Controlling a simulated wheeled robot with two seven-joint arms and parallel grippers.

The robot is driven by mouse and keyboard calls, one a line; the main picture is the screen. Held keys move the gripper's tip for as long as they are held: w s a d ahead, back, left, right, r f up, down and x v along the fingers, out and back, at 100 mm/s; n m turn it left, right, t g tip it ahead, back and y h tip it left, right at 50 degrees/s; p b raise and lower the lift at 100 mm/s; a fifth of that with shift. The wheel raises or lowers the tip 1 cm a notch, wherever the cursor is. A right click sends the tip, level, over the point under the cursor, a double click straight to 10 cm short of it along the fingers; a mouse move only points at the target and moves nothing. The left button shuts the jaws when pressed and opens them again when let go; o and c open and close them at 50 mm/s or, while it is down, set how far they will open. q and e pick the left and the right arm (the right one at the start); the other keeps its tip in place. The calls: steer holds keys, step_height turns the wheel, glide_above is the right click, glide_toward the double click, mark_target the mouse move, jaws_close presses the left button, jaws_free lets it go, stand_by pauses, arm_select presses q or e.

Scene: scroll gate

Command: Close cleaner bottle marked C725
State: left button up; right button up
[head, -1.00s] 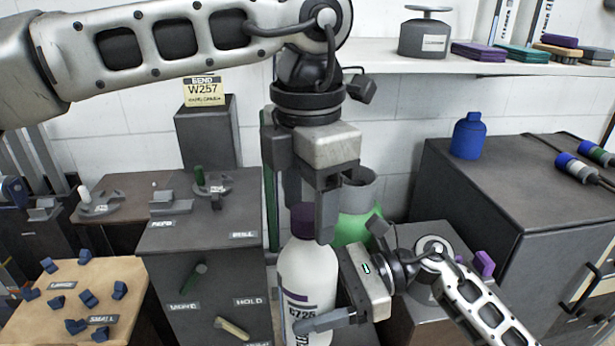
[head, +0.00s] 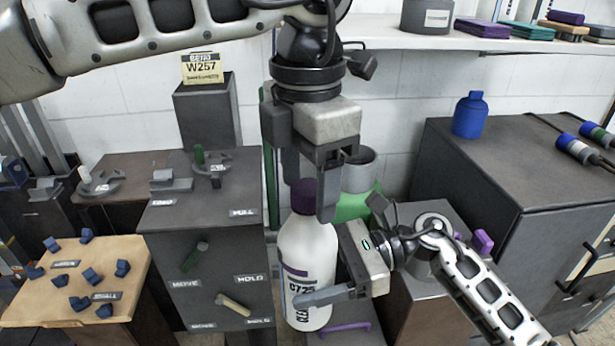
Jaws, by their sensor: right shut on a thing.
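The white cleaner bottle (head: 308,250) stands upright low in the middle of the head view. Its label shows C725, partly covered, and a dark purple cap (head: 302,194) sits at its top. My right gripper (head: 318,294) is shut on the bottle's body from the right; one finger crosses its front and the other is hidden. My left gripper (head: 308,190) points down from above, with its fingers apart at the cap. One finger hangs at the cap's right front, the other behind it to the left. I cannot tell whether they touch the cap.
A green container (head: 357,204) with a grey top stands close behind the bottle. A blue bottle (head: 469,116) stands on the dark cabinet (head: 440,160) at right. A grey console (head: 165,225) with levers and a wooden board (head: 125,255) with blue pieces are at left.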

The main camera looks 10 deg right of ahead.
arm_select(q)
steer(key=shift+r, duration=0.1)
step_height(320, 180, up, 12)
stand_by(0.5)
stand_by(0.4)
